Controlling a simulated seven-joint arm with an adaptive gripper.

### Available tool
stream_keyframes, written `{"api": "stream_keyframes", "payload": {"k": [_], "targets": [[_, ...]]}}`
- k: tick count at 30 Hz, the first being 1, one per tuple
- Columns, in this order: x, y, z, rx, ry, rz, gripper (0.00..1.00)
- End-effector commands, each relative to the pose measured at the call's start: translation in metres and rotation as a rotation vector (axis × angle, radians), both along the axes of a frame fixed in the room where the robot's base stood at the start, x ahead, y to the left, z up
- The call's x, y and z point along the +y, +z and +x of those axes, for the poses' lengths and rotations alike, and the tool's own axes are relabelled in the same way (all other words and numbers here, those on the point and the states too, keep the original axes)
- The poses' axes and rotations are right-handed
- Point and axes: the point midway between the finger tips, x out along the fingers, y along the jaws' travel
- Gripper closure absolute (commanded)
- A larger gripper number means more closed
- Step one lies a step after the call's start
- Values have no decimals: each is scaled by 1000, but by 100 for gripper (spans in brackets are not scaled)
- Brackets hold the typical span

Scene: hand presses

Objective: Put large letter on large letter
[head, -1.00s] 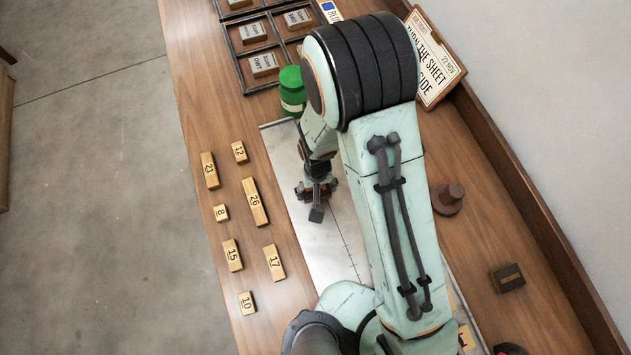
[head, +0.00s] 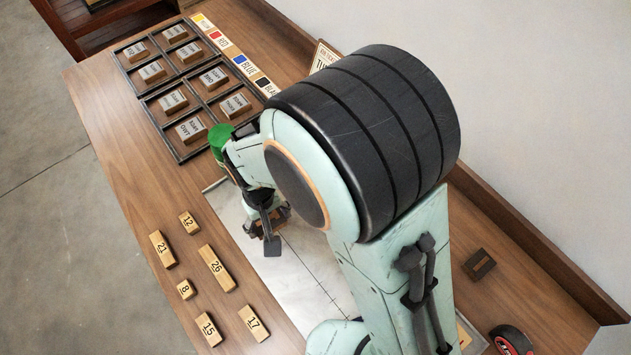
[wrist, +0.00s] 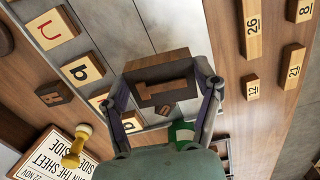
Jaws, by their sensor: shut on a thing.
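My gripper (head: 268,225) hangs over a pale grey sheet (head: 315,275) in the head view. In the wrist view my gripper (wrist: 165,103) is shut on a brown block (wrist: 147,70), one finger on each side. The face of this block carries a large raised letter (wrist: 165,92), like an L or a 1. At the upper left of the wrist view lie light wooden tiles: one with a red letter like a u (wrist: 52,28), one with a black letter like a b (wrist: 83,72). A third tile (wrist: 97,101) is partly hidden by my finger.
Numbered wooden blocks (head: 216,268) lie along the table's near edge. A black-framed rack (head: 172,131) of word blocks stands at the far end. A green-lidded jar (head: 219,137) stands close beside my arm. A dark block (head: 479,264) lies at the right.

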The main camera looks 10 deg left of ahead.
Motion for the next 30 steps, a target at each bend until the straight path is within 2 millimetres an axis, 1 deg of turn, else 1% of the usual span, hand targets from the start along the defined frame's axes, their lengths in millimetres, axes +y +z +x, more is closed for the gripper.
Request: {"api": "stream_keyframes", "payload": {"k": [4, 5, 8, 11, 18, 21, 24, 26, 29, 30], "targets": [[-8, 0, -9, -1, -16, 1, 69], [-13, 1, -11, -1, -28, 1, 69], [-34, 10, -4, -3, -116, 3, 69], [-60, 19, 6, -2, -224, 2, 69], [-134, 44, 32, -3, -531, 2, 69], [-155, 50, 40, -2, -617, 1, 69], [-167, 53, 45, -2, -667, 1, 69], [-170, 51, 49, 0, -681, 1, 69], [-169, 43, 66, 3, -687, -1, 69], [-168, 38, 76, 3, -687, -2, 69]]}}
